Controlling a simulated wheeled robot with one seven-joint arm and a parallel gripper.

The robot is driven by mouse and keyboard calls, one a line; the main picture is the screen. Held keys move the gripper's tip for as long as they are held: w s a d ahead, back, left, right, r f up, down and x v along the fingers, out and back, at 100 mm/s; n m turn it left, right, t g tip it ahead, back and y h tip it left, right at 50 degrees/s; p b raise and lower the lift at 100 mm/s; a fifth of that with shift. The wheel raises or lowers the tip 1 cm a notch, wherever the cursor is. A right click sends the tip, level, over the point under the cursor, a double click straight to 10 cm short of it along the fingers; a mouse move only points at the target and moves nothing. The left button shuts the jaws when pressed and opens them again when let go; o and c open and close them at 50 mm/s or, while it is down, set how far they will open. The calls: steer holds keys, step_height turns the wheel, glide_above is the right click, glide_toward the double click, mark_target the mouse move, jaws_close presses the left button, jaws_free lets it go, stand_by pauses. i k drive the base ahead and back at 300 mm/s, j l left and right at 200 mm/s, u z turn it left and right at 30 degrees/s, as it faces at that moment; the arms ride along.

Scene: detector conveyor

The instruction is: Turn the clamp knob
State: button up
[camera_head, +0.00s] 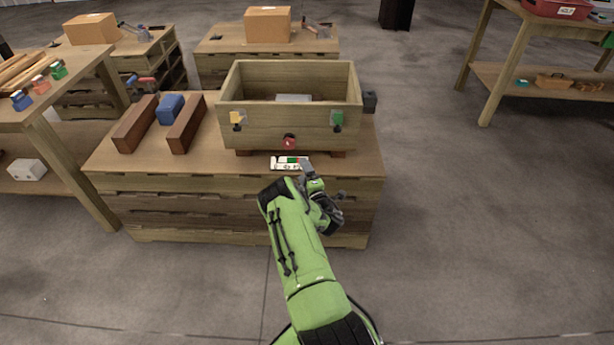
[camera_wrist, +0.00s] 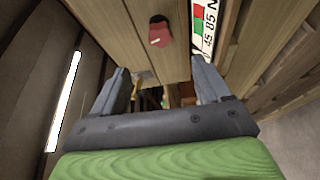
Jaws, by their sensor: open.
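A red knob (camera_head: 290,141) sits low on the front face of a wooden box (camera_head: 262,127). It also shows in the wrist view as a red knob (camera_wrist: 159,32) on a plank, above the gap between the fingertips in the picture. A white label plate (camera_head: 289,163) with green and red patches lies just below the knob. My gripper (camera_head: 306,168) is at the plate's right end, below and right of the knob. In the wrist view my gripper (camera_wrist: 160,70) has its fingers wide apart, nothing between them, and is apart from the knob.
The box stands on a wooden workbench (camera_head: 235,185), with yellow (camera_head: 236,120) and green (camera_head: 337,118) pieces on its front. Brown blocks (camera_head: 137,123) and a blue block (camera_head: 171,108) stand at its left. Floor right of the bench is clear.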

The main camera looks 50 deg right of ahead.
mark_target(289, 143)
steer(key=i+u, duration=0.1)
steer(key=u, duration=0.85)
steer(key=l+u, duration=0.1)
steer(key=l, duration=1)
